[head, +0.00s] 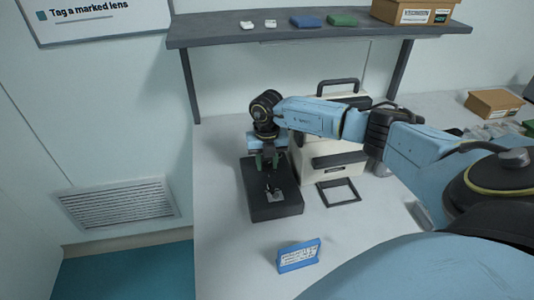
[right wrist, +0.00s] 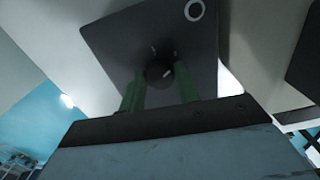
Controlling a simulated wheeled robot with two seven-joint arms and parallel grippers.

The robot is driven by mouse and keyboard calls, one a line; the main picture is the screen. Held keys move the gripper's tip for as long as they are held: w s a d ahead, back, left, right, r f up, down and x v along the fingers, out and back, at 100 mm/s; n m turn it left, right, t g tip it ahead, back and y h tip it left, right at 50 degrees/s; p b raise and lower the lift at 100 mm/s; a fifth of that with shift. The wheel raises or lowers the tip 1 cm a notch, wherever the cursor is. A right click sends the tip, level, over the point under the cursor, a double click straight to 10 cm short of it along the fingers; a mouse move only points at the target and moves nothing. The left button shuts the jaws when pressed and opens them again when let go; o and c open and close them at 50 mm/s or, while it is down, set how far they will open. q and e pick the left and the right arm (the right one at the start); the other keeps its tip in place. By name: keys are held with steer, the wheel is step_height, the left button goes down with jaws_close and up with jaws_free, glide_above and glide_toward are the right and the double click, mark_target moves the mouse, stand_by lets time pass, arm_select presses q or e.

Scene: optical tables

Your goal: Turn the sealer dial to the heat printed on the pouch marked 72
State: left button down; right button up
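The dark box-shaped device (head: 276,212), seemingly the sealer, sits on the pale table. Its round dark dial (right wrist: 158,73) with a light pointer mark shows in the right wrist view. My right gripper (head: 267,161) points down over the device. Its green fingers (right wrist: 160,90) stand apart, on either side of the dial in the wrist view, with thin gaps; contact is not clear. A blue framed card (head: 298,256) with small unreadable print stands at the front. I cannot make out a pouch marked 72. My left gripper is not in view.
A cream case with a handle (head: 338,125) stands behind my right arm. A black square frame (head: 339,192) lies on the table. A shelf (head: 285,31) above holds small items and a cardboard box (head: 415,12). Another box (head: 494,103) is at right. The front table is mostly clear.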

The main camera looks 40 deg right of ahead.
mark_target(267, 164)
steer(key=o, duration=0.4)
step_height(267, 164, up, 14)
steer(key=shift+f, duration=0.25)
stand_by(0.7)
